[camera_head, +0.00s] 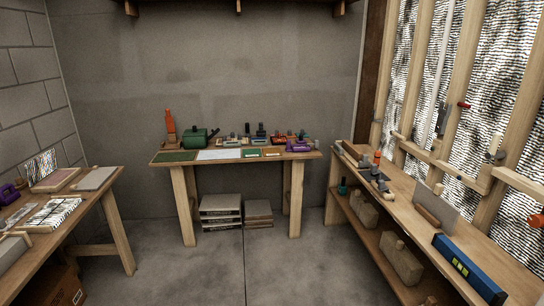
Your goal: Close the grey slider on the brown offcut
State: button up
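On the right bench (405,205), small dark grey hardware (378,178) with an upright part stands near the bench's far end. A brown wooden block (354,151) lies just behind it. An orange-red item (376,158) stands beside these two. Another brown piece (427,216) lies further forward, against a flat grey plate (438,206). The pieces are too small to tell which is the grey slider or the brown offcut, or how far any slider stands open. My gripper is not in view.
A middle bench (240,158) with tools stands at the back wall. A left bench (100,190) holds boards and a purple tool. A blue level (468,268) lies on the right bench's near end. Timber studs rise behind that bench. The concrete floor (245,270) between the benches is clear.

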aim_at(365, 163)
jog(key=i+u, duration=0.25)
jog(key=i, duration=1.4)
jog(key=i+j+z, duration=0.1)
jog(key=i, duration=0.8)
jog(key=i+j+z, duration=0.1)
jog(key=i, duration=0.85)
jog(key=i+j+z, duration=0.15)
jog(key=i+z, duration=0.15)
jog(key=i, duration=0.2)
jog(key=i+j+z, duration=0.3)
jog(key=i, duration=0.15)
